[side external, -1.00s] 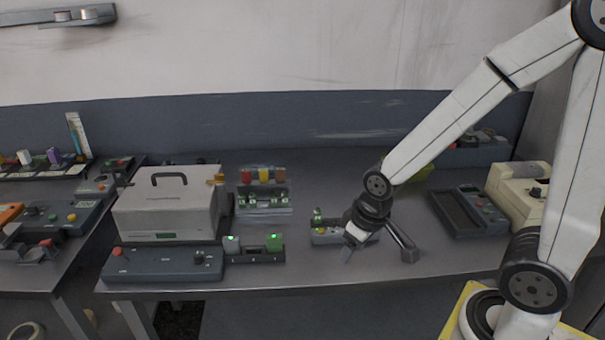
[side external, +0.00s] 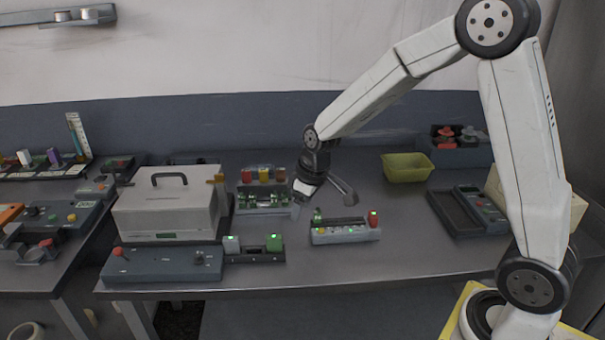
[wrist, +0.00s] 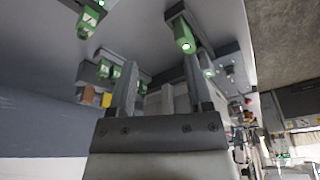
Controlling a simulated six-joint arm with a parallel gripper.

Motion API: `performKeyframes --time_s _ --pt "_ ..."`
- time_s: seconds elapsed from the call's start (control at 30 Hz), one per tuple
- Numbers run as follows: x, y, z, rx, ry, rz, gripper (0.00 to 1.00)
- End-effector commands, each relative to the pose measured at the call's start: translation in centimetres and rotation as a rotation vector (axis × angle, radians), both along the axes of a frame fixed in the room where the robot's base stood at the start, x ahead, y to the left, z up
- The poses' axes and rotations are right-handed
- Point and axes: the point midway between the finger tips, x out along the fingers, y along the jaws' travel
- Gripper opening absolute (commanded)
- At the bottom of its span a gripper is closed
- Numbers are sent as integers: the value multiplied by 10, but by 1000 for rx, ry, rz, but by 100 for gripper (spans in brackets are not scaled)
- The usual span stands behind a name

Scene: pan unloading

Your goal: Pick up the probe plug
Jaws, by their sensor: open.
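No piece is clearly marked as the probe plug, so I cannot tell which one it is. Candidates are a green plug (side external: 317,215) and a red plug (side external: 374,218) standing at the two ends of a small grey panel (side external: 343,235). My gripper (side external: 298,206) is open and empty, tilted downward above the table, left of that panel and near the front of a rack. In the wrist view my gripper (wrist: 160,70) shows two spread fingers with nothing between them. Green pieces (wrist: 184,38) appear beyond the fingertips there.
The rack (side external: 265,210) holds red, yellow and brown blocks. A white case (side external: 165,205) is on the left. Table space right of the panel is clear.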

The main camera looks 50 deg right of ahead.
Motion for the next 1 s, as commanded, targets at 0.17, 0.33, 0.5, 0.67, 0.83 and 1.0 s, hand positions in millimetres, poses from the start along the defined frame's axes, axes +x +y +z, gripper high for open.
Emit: performKeyframes --time_s 0.17,0.33,0.5,0.67,0.83,1.0 --pt "46 -10 -1 14 -10 89 65" --pt "85 -20 -3 27 -28 182 65" --pt "120 -30 -7 44 -53 278 65" --pt "151 -40 -12 56 -83 373 65" --pt "175 -49 -17 69 -117 460 65" --pt "187 -54 -19 74 -139 514 65"
